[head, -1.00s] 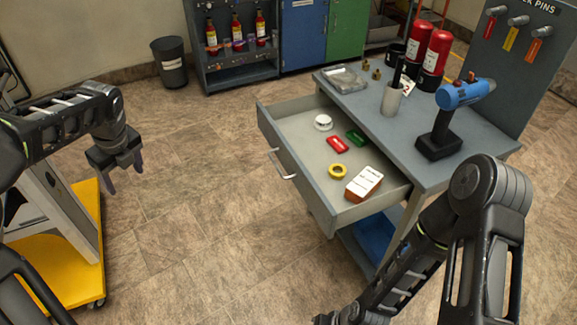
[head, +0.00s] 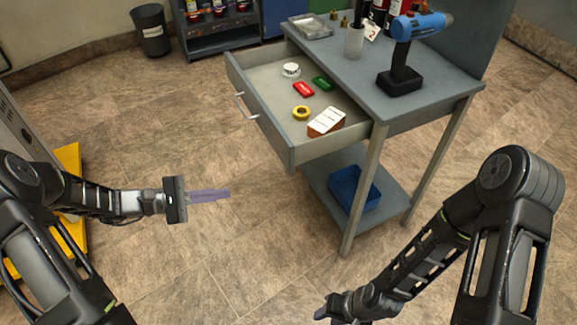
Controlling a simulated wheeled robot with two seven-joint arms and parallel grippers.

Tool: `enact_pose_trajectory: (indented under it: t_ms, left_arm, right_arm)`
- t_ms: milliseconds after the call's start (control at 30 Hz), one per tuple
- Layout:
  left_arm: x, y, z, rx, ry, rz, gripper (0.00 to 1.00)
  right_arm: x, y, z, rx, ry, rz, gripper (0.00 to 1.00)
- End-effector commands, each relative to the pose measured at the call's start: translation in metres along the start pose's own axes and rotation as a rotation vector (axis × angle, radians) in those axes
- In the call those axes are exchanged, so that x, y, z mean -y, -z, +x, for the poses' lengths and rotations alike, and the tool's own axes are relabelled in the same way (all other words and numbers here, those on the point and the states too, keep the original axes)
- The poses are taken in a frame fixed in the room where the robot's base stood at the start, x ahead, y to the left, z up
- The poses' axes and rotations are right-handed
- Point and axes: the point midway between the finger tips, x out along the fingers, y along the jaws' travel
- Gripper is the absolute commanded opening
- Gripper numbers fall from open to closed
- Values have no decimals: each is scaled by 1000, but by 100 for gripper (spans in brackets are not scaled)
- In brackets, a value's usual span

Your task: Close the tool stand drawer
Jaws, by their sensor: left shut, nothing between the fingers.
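The tool stand (head: 440,78) is a grey table with a drawer (head: 283,147) pulled far out toward the left. The drawer's handle (head: 245,106) is a pale bar on its front panel. Inside lie a white roll (head: 291,69), a red item (head: 303,89), a green item (head: 323,82), a yellow ring (head: 302,112) and an orange-and-white box (head: 326,122). My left gripper (head: 228,193) is shut and empty, pointing right, in front of and below the drawer, apart from it. My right gripper (head: 322,312) is low at the bottom edge; its fingers are mostly hidden.
A blue and black drill (head: 408,50) and a cup (head: 355,40) stand on the tabletop. A blue bin (head: 353,188) sits on the lower shelf. A black waste bin (head: 151,29) stands at the back left. A yellow base (head: 68,158) is at the left. Floor before the drawer is clear.

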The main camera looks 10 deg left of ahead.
Motion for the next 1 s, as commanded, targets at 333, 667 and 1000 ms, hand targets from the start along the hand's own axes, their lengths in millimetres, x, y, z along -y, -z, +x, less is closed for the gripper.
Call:
enact_pose_trajectory:
  t_ms: [333, 667, 1000]
  left_arm:
    - [-54, 2, -5, 73, -245, -703, 0]
    - [-54, 2, -5, 74, -242, -721, 0]
    - [-59, 1, 18, 76, -238, -719, 0]
  right_arm:
    - [1, 0, -1, -1, 1, -2, 36]
    - [0, 0, -1, 0, 0, -1, 36]
    - [0, 0, -1, 0, 0, -1, 36]
